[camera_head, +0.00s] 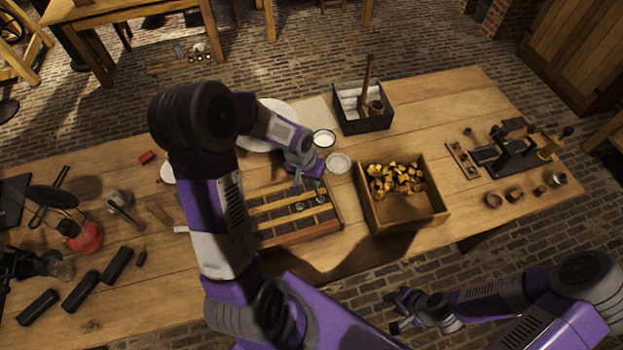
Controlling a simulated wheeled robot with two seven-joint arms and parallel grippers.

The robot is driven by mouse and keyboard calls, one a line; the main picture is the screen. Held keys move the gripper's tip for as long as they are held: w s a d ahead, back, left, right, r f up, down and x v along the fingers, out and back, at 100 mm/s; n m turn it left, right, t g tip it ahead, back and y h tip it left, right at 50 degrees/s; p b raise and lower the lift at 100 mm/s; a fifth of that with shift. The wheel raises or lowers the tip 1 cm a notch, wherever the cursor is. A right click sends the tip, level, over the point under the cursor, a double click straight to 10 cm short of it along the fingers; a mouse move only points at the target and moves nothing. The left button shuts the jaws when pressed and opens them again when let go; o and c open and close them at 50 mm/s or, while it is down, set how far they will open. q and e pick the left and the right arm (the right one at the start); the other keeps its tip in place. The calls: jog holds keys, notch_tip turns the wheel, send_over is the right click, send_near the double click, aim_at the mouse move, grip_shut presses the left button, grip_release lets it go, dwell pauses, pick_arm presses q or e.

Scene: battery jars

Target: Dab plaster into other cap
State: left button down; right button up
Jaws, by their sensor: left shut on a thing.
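My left gripper (309,184) points down over the right part of a slatted wooden rack (340,219). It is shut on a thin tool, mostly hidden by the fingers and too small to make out. Small round metallic pieces, perhaps caps (300,206), sit in the rack just below it. Whether the tool touches one cannot be told. A round dish with white contents, perhaps plaster (324,138), stands behind the gripper, and a second pale dish (338,162) stands to its right. My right gripper (397,312) is open and empty, off the table's front edge.
An open wooden box (408,210) with brass-coloured pieces stands right of the rack. A dark tray (363,123) holds a wooden-handled tool. A white plate (270,118) lies behind my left arm.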

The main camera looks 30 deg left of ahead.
pick_arm(q)
jog(key=shift+r+p, duration=2.8)
jog(key=shift+r, duration=1)
jog(key=shift+s+f, duration=0.1)
